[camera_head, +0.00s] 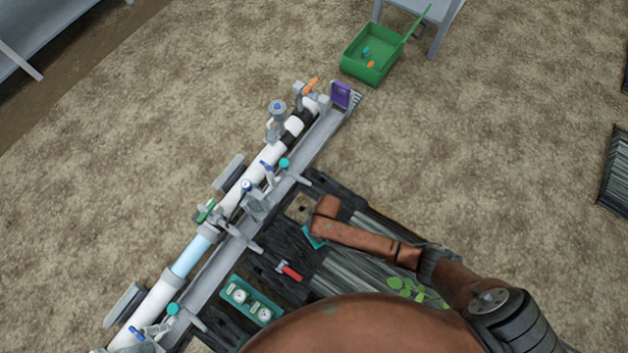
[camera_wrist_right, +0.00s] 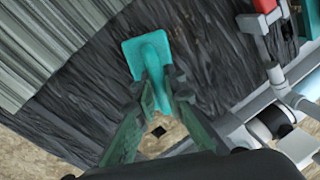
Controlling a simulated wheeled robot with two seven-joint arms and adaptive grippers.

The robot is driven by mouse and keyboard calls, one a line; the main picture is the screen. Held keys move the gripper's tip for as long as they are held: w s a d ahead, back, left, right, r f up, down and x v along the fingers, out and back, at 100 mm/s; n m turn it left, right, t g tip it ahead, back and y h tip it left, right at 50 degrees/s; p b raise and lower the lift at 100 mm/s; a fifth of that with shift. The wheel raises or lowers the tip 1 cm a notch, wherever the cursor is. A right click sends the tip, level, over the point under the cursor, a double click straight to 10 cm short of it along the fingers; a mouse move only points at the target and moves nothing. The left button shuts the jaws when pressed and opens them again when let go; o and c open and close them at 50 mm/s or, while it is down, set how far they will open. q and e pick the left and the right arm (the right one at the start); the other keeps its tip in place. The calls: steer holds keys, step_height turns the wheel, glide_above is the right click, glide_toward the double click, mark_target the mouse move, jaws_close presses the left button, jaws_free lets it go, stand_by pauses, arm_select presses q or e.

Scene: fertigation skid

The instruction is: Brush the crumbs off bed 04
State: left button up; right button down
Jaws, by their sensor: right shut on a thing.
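My right gripper (camera_wrist_right: 160,88) is shut on a teal brush-like tool (camera_wrist_right: 148,52) in the right wrist view. The tool's flat, wide end lies over a dark, rough-grained surface (camera_wrist_right: 205,60); I cannot tell whether it touches. In the head view a bit of the teal tool (camera_head: 313,238) shows beside the end of my brown arm, which hides the right gripper. Dark beds with grey ribbed strips (camera_head: 360,265) lie under this arm. I cannot make out a bed 04 label or any crumbs. My left gripper is not in view.
A white pipe line (camera_head: 265,160) with valves and gauges runs along a grey channel beside the beds. A red-handled part (camera_head: 290,271) and a teal gauge panel (camera_head: 248,300) lie close by. Green seedlings (camera_head: 415,290) are near my arm. A green bin (camera_head: 370,62) stands beyond.

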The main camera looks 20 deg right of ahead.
steer(key=shift+f, duration=0.45)
